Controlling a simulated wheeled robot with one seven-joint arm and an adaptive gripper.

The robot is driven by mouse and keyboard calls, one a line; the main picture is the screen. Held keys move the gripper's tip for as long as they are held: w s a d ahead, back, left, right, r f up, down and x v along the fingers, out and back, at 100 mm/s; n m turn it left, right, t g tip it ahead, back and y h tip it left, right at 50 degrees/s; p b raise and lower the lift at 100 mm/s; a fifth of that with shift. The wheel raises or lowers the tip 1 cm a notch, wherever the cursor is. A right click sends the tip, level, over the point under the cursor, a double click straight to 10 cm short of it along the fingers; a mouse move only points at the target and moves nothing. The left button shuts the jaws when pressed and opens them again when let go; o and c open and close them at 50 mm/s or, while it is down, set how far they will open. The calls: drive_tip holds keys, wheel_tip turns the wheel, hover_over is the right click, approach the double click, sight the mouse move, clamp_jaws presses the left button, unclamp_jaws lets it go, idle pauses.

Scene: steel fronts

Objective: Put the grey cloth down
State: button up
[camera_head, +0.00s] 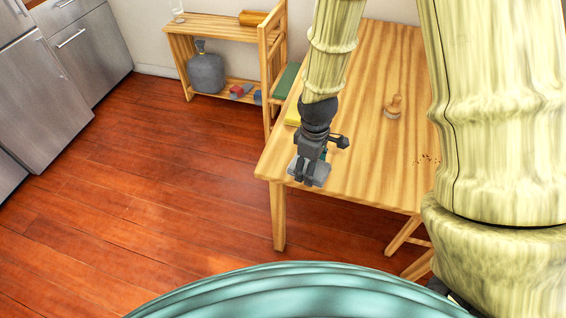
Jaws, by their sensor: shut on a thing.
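My gripper (312,163) hangs over the near left corner of the wooden table (365,165). It is shut on a small grey piece, which looks like the grey cloth (318,176). The cloth shows at the fingertips, by the table's front edge. I cannot tell whether it touches the tabletop. The gripper hides part of the cloth and of the table.
A wooden stamp-like object (393,108) stands on the table, with dark crumbs (427,160) to its right. A yellow item (293,116) lies near the left edge. A chair (273,65) and a low shelf (215,25) stand behind. The floor at left is clear.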

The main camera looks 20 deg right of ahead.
drive_tip(key=shift+s+d+f+n+b, duration=0.25)
drive_tip(key=shift+s+n+b, duration=0.1)
drive_tip(key=shift+s+n, duration=0.15)
drive_tip(key=shift+s+d+f+n+b, duration=0.2)
drive_tip(key=shift+s+n+b, duration=0.15)
drive_tip(key=shift+n, duration=0.25)
drive_tip(key=p, duration=0.3)
hover_over(282, 154)
drive_tip(key=shift+s+f, duration=0.15)
drive_tip(key=shift+f, duration=0.55)
drive_tip(key=shift+f+p, duration=0.45)
drive_tip(key=shift+f, duration=1.3)
drive_tip(key=shift+f, duration=0.1)
drive_tip(key=o, duration=1.2)
drive_tip(key=shift+c, duration=0.2)
drive_tip(key=shift+o, duration=0.5)
wheel_tip(282, 154, up, 12)
drive_tip(key=b, duration=0.2)
